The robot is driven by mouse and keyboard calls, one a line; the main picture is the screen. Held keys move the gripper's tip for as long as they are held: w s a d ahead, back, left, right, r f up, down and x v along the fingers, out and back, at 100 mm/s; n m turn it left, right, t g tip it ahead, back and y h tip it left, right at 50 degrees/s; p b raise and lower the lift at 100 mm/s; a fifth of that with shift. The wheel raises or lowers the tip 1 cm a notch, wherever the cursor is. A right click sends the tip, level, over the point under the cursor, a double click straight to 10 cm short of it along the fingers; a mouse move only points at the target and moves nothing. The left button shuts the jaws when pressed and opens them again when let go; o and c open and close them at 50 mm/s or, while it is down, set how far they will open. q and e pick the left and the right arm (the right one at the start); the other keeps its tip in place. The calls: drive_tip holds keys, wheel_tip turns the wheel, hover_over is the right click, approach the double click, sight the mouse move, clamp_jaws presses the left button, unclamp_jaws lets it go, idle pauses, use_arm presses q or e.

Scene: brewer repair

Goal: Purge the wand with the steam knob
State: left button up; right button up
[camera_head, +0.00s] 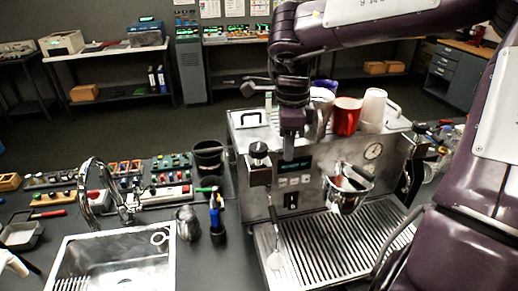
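The espresso machine (318,212) stands at centre right, with a lit display and a round gauge on its front. A black and silver knob (259,150), which looks like the steam knob, sits at the front left. A thin steam wand (272,222) hangs below it, its pale lower end over the drip tray (335,245). My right gripper (288,150) points down at the machine's front, just right of the knob and apparently apart from it. Its fingers are dark and seen edge-on, so their opening is unclear.
A red cup (346,116) and pale cups (372,108) stand on the machine's top. A metal cup-shaped part (346,190) is at its front. Left are a sink (115,262), a small pitcher (187,223), a tool holder (217,222) and a black bin (208,158).

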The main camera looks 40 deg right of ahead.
drive_tip(key=s+a+m, duration=0.1)
drive_tip(key=a+m, duration=0.7)
drive_tip(key=m, duration=0.7)
drive_tip(key=shift+s, duration=0.15)
idle(0.8)
drive_tip(key=shift+o, duration=0.3)
drive_tip(key=o, duration=0.3)
drive_tip(key=shift+o, duration=0.2)
wheel_tip(320, 180, up, 7)
